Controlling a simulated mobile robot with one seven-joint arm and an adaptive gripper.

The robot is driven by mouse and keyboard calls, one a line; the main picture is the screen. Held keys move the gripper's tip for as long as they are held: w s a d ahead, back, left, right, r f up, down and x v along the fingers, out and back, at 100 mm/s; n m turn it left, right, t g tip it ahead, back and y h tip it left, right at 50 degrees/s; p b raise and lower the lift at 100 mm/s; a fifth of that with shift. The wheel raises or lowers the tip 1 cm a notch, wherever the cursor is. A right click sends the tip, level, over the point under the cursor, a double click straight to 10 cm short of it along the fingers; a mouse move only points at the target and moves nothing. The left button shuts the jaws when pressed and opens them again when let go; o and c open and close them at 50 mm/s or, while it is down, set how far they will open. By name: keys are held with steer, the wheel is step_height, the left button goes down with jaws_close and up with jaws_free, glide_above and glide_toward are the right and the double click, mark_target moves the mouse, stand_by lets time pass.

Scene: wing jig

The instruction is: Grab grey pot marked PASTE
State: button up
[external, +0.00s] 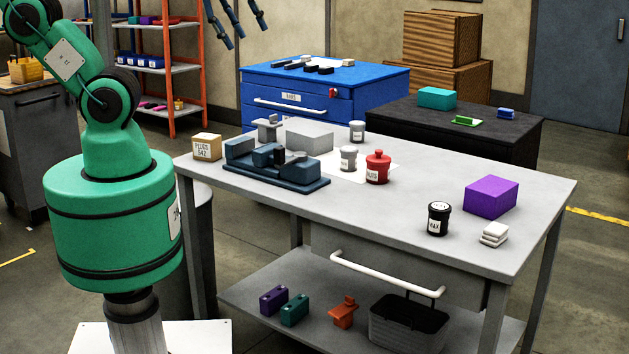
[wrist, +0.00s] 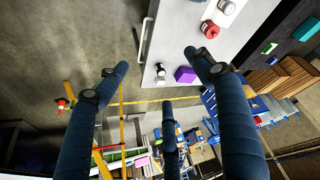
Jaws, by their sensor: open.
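Two small grey pots with pale labels stand on the grey workbench (external: 420,187). One grey pot (external: 348,158) is beside the red pot, and another grey pot (external: 357,130) is farther back; their lettering is too small to read, so I cannot tell which says PASTE. A pale round pot top (wrist: 227,7) shows at the top edge of the wrist view. My gripper (external: 237,28) is open and empty, high above and left of the bench at the top of the external view. Its three spread fingers also show in the wrist view (wrist: 160,85).
A red pot (external: 377,168), a blue-grey fixture (external: 290,180) and a light grey block (external: 310,136) crowd the grey pots. A black pot marked WAX (external: 438,219), purple box (external: 491,196) and white stack (external: 495,235) stand rightward. The bench's front middle is clear.

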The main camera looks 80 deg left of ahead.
steer(key=w+a+n+g, duration=0.1)
steer(key=w+a+n, duration=0.5)
steer(key=w+n, duration=0.45)
steer(key=n+g+p, duration=0.3)
steer(key=n+g, duration=0.1)
steer(key=n, duration=1.9)
glide_above(349, 148)
step_height(349, 148, down, 30)
steer(key=shift+f+b, duration=0.7)
steer(key=shift+f, duration=3.55)
steer(key=shift+f, duration=0.1)
steer(key=shift+f+b, duration=0.55)
steer(key=shift+f, duration=1.95)
